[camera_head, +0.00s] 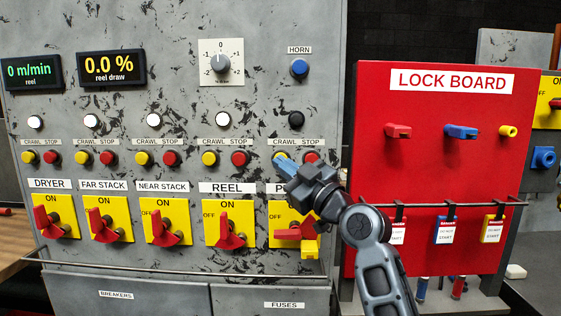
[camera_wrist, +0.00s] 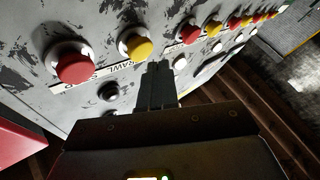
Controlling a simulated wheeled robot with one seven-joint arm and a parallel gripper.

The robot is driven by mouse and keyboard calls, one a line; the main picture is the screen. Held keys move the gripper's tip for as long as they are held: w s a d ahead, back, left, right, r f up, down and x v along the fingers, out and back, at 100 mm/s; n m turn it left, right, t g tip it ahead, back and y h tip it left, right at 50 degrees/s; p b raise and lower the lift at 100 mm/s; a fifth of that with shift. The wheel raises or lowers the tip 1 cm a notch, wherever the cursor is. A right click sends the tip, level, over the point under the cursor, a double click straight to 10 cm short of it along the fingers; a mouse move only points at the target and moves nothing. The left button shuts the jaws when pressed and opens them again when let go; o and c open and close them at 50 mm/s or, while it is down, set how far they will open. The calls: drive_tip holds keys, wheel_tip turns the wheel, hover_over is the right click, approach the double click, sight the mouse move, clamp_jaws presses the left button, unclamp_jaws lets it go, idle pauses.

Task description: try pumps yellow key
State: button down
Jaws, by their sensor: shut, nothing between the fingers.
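The PUMPS column is at the right of the grey panel in the head view. Its red switch handle (camera_head: 291,234) lies sideways, towards OFF, and a yellow block (camera_head: 311,249), like a padlock, hangs at its lower right. Its yellow CRAWL button (camera_wrist: 138,42) and red STOP button (camera_wrist: 75,66) show in the wrist view. Its lamp (camera_head: 296,119) is dark. My gripper (camera_head: 281,165) is shut and empty, with its tips at the yellow CRAWL button; I cannot tell if they touch. A small yellow piece (camera_head: 508,131), perhaps the key, is on the red lock board (camera_head: 430,185).
Red (camera_head: 398,131) and blue (camera_head: 461,131) pieces also sit on the board, with tags on a rail below. The other columns' switch handles, such as REEL (camera_head: 229,232), stand more upright, and their lamps are white. A rail (camera_head: 180,273) crosses the panel's lower front.

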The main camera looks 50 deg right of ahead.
drive_tip(key=shift+w, duration=0.1)
drive_tip(key=shift+w+d+b, duration=0.2)
drive_tip(key=shift+d+b, duration=0.1)
drive_tip(key=shift+b, duration=0.05)
drive_tip(key=shift+w+d+b, duration=0.3)
drive_tip(key=shift+d+b, duration=0.1)
idle(0.8)
idle(0.4)
drive_tip(key=shift+s+a, duration=0.6)
drive_tip(key=shift+a, duration=0.15)
drive_tip(key=shift+a, duration=0.1)
drive_tip(key=shift+s+a, duration=1.55)
drive_tip(key=shift+a, duration=0.3)
